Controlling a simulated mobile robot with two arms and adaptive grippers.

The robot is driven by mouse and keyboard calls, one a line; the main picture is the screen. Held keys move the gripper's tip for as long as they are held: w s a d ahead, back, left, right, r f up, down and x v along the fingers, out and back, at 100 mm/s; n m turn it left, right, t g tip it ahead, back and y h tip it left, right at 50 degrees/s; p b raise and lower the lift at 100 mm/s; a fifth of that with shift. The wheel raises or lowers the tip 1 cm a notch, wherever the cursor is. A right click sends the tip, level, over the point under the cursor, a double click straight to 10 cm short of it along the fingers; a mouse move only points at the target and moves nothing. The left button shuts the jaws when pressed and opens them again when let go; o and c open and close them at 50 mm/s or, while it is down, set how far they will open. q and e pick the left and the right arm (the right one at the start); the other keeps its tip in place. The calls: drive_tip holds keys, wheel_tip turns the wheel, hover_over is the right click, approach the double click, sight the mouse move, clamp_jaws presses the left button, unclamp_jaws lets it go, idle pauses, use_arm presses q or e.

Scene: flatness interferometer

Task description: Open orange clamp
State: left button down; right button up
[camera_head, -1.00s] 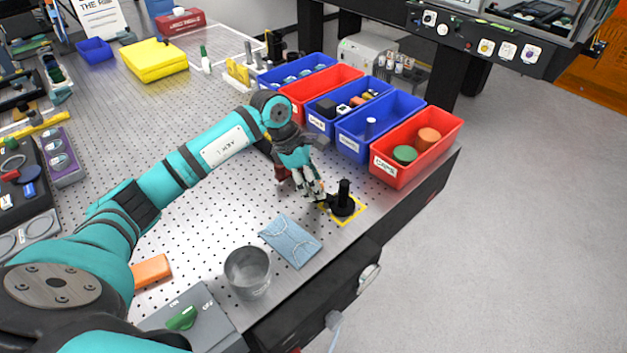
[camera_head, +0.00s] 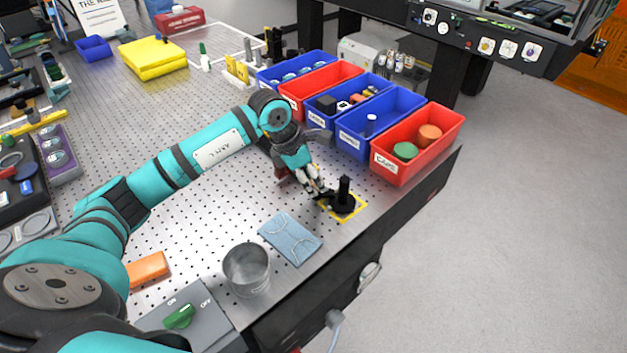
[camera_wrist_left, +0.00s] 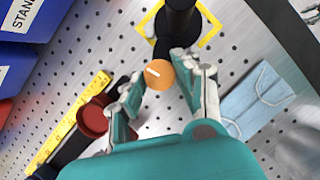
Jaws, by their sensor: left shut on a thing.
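The orange clamp shows in the left wrist view as a round orange knob (camera_wrist_left: 160,74) with a white line on its face. It sits beside the foot of a black post (camera_wrist_left: 180,22), which stands on a yellow-outlined square. My left gripper (camera_wrist_left: 162,82) has a finger on each side of the knob and is shut on it. In the head view, my left gripper (camera_head: 322,192) is low at the near-left side of the black post (camera_head: 344,189), and its fingers hide the knob. My right gripper is not in view.
A blue face mask (camera_head: 290,240) and a metal cup (camera_head: 247,268) lie nearer on the perforated table. Red and blue bins, including the red one (camera_head: 400,172), line the right edge. A dark red round thing (camera_wrist_left: 92,118) stands beside my left fingers.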

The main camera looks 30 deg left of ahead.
use_arm(q)
drive_tip(key=n+t+y+b, duration=0.1)
drive_tip(key=n, duration=0.2)
drive_tip(key=shift+d+n+b, duration=0.1)
drive_tip(key=shift+n+b, duration=0.25)
drive_tip(key=shift+n, duration=0.05)
drive_tip(key=n+y+b, duration=0.1)
drive_tip(key=n+b, duration=0.1)
drive_tip(key=n, duration=0.1)
drive_tip(key=shift+d+n+t, duration=0.15)
drive_tip(key=shift+n+t, duration=0.15)
drive_tip(key=n+y+b, duration=0.1)
drive_tip(key=n+b, duration=0.1)
drive_tip(key=n, duration=0.1)
drive_tip(key=shift+d+n+y, duration=0.1)
drive_tip(key=shift+n+y, duration=0.2)
drive_tip(key=shift+y, duration=0.1)
drive_tip(key=shift+d+n+y+b, duration=0.1)
drive_tip(key=shift+n+y+b, duration=0.55)
drive_tip(key=shift+n, duration=0.95)
drive_tip(key=shift+r, duration=0.1)
drive_tip(key=c, duration=0.9)
unclamp_jaws()
drive_tip(key=shift+s, duration=0.1)
drive_tip(key=shift+c, duration=0.2)
drive_tip(key=v, duration=1.2)
